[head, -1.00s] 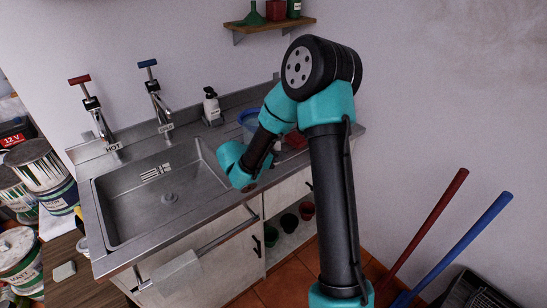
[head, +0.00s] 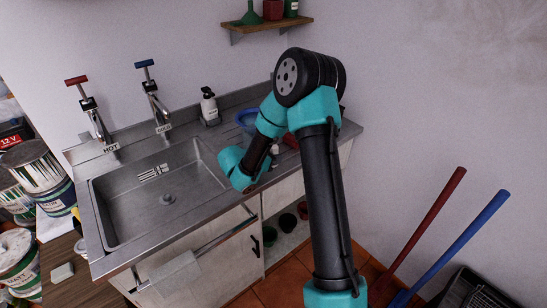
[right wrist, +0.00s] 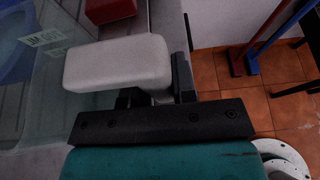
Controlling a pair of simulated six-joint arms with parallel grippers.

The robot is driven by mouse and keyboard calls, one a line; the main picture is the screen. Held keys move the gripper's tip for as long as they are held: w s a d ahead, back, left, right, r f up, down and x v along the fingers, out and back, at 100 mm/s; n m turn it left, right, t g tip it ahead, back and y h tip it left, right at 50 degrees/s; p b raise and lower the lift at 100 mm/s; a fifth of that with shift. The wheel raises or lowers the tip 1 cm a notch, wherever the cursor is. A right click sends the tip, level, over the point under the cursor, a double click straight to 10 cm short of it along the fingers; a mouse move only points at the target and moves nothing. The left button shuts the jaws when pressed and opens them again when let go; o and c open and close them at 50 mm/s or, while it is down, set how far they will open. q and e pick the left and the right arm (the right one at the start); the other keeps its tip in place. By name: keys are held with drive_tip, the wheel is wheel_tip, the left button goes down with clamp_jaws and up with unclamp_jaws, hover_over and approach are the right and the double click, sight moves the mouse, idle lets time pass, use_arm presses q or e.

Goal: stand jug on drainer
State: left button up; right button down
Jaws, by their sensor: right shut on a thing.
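The jug is a clear, see-through vessel with blue showing in it. In the head view the jug (head: 247,118) is at the right of the sink, partly hidden behind my right arm. In the right wrist view the jug (right wrist: 35,85) fills the left side, with part of a printed mark visible. My right gripper (right wrist: 157,92) is shut on its pale, rounded handle (right wrist: 115,62). My arm hides the fingers in the head view. The drainer (head: 219,147) is the metal top right of the sink. Whether the jug's base touches it is hidden. My left gripper is out of view.
The sink (head: 130,208) lies to the left, with two taps behind it. A soap bottle (head: 209,104) stands at the back edge. A red object (head: 291,142) lies right of the jug. Red and blue poles (head: 430,220) lean at the right.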

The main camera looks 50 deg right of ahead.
drive_tip(key=c, duration=0.9)
unclamp_jaws()
drive_tip(key=shift+a+r, duration=0.1)
drive_tip(key=v, duration=1.1)
drive_tip(key=shift+w+a+r, duration=0.1)
drive_tip(key=shift+a+r, duration=0.05)
drive_tip(key=shift+a, duration=0.2)
